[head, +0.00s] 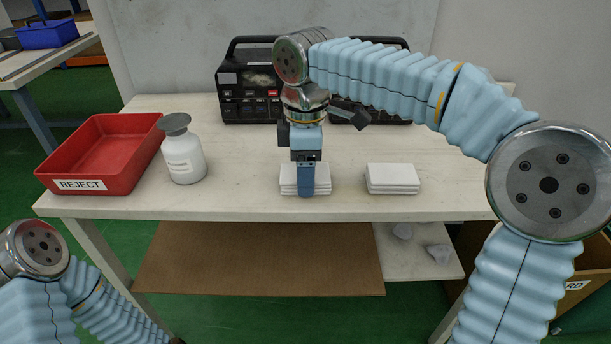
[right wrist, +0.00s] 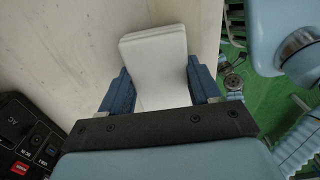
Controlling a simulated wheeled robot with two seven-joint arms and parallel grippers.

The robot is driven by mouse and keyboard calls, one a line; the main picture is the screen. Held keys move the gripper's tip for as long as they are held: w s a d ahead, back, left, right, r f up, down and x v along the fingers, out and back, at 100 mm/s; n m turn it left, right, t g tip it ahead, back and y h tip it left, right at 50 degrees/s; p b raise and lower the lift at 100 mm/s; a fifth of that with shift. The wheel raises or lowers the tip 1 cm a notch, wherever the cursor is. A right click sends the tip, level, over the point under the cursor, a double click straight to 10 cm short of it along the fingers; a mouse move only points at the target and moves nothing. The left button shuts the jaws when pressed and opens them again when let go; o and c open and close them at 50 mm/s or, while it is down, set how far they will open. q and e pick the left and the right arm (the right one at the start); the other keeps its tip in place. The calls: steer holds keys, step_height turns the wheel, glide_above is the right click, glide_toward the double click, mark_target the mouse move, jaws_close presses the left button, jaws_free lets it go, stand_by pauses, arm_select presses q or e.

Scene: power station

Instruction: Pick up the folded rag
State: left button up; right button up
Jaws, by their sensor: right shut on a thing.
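Two white folded rags lie near the front of the table. My right gripper (head: 306,190) points down at the middle rag (head: 288,182) and is shut on it. In the right wrist view this rag (right wrist: 157,62) sits between the two blue fingers of my right gripper (right wrist: 158,88). I cannot tell whether it is clear of the tabletop. The other folded rag (head: 392,178) lies apart, to the right. My left arm shows at the lower left, and its gripper is out of view.
A red tray marked REJECT (head: 62,184) and a white bottle with a grey cap (head: 184,158) stand on the left of the table (head: 235,205). A black device (head: 240,95) stands behind my right gripper. Below are a shelf (head: 260,260) and a cardboard box (head: 592,270).

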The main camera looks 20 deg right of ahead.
steer(key=shift+r, duration=0.3)
step_height(320, 180, up, 3)
steer(key=shift+f+p, duration=0.1)
steer(key=shift+p, duration=0.25)
steer(key=s+a+r, duration=0.9)
steer(key=s, duration=0.1)
steer(key=shift+s+r+p, duration=0.25)
steer(key=shift+s+p, duration=0.05)
steer(key=shift+p, duration=0.1)
steer(key=shift+a, duration=0.1)
